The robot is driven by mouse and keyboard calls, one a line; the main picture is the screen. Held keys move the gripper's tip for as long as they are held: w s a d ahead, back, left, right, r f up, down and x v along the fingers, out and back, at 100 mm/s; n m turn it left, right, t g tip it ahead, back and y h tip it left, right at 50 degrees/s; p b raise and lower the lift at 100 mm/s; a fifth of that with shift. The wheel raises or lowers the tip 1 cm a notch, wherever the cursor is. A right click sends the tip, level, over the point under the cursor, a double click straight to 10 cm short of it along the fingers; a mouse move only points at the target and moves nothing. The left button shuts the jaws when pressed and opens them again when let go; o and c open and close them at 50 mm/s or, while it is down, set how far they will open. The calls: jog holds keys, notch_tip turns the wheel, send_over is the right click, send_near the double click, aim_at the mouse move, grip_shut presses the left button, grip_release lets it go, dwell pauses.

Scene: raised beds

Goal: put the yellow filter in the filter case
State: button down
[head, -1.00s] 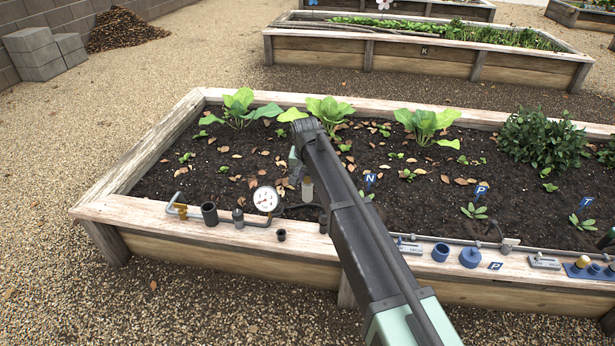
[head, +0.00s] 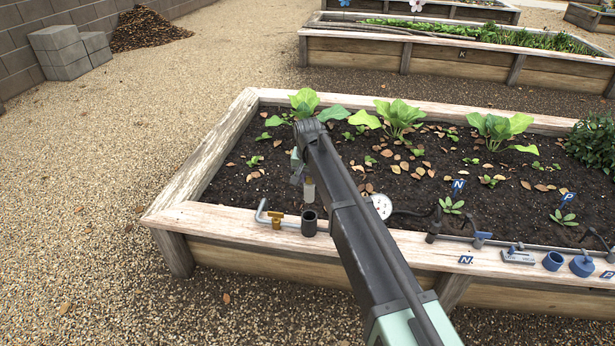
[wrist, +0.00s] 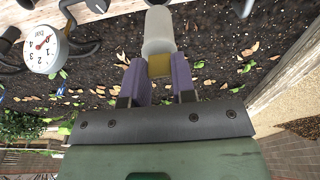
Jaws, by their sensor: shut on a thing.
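The yellow filter is a pale, translucent cylinder with a yellow end. In the wrist view its yellow end (wrist: 160,66) sits between the purple fingers of my gripper (wrist: 158,80), which are shut on it. The pale body points away from the gripper. In the head view the filter (head: 309,189) hangs upright, partly hidden by my arm. A dark grey open cup (head: 309,223), apparently the filter case, stands on the front plank of the bed. The filter appears just above and behind it in the picture; its exact height and depth offset cannot be told.
A bent pipe with a yellow valve (head: 276,218) lies left of the cup. A round gauge (head: 381,206) stands right of my arm and also shows in the wrist view (wrist: 42,48). A blue cup (head: 553,261) and blue cap (head: 582,265) are farther right. My arm hides part of the plank.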

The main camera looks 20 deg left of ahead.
aim_at(309, 195)
jog(key=shift+f+b, duration=2.75)
jog(key=shift+f, duration=0.1)
notch_tip(309, 195, down, 9)
jog(key=b, duration=0.9)
jog(key=shift+f, duration=0.15)
dwell(0.8)
jog(key=shift+c, duration=1.9)
grip_release()
notch_tip(309, 195, up, 7)
jog(key=p, duration=0.7)
